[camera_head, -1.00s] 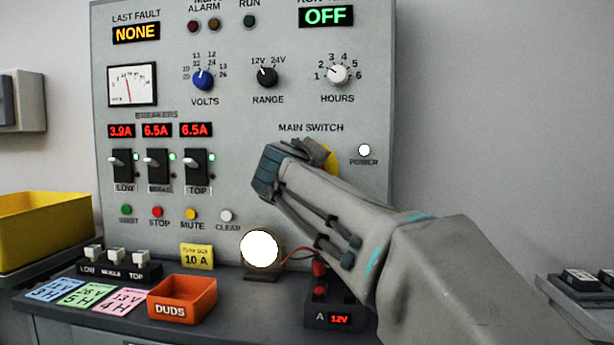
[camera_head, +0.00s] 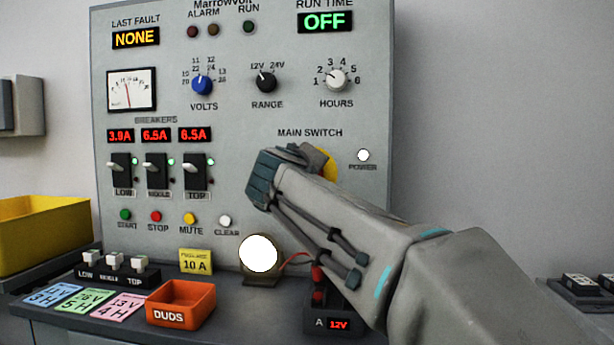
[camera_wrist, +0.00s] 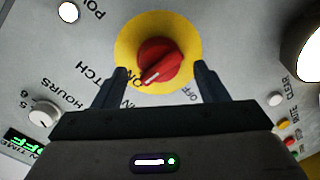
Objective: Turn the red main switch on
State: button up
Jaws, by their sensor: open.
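The red main switch (camera_wrist: 160,63) is a round knob on a yellow disc (camera_wrist: 127,38) in the wrist view. A pale pointer line on the knob slants toward the lower left. In the head view my gripper (camera_head: 262,180) hides the knob, and only part of the yellow disc (camera_head: 330,168) shows.
The grey panel carries the white power lamp (camera_head: 363,155), the hours knob (camera_head: 336,80) and black breakers (camera_head: 157,171). A bright round lamp (camera_head: 258,253), an orange DUDS bin (camera_head: 181,304) and a red-and-black terminal block (camera_head: 319,285) stand below, near my arm.

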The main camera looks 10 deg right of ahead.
jog(key=p+v, duration=0.1)
jog(key=v, duration=1)
jog(key=shift+s, duration=0.35)
jog(key=shift+r+p, duration=0.15)
jog(key=shift+p, duration=0.2)
jog(key=s+d+f+m+g+y+p, duration=0.15)
jog(key=d+g+p, duration=0.25)
jog(key=p, duration=0.5)
jog(key=s+d+f+m+g+h+p, duration=0.1)
jog(key=s+d+f+m+g+p, duration=0.15)
jog(key=p, duration=0.55)
jog(key=s+f+m+g+y+p, duration=0.2)
jog(key=s+g+p, duration=0.1)
jog(key=s+p, duration=0.3)
jog(key=s+d+f+m+g+y+p, duration=0.1)
jog(key=s+f+g+y+p, duration=0.1)
jog(key=s+p, duration=0.5)
jog(key=shift+d+f+m+g+y+p, duration=0.2)
jog(key=shift+f+m+g+y+p, duration=0.25)
jog(key=shift+g+p, duration=0.45)
jog(key=shift+s, duration=0.1)
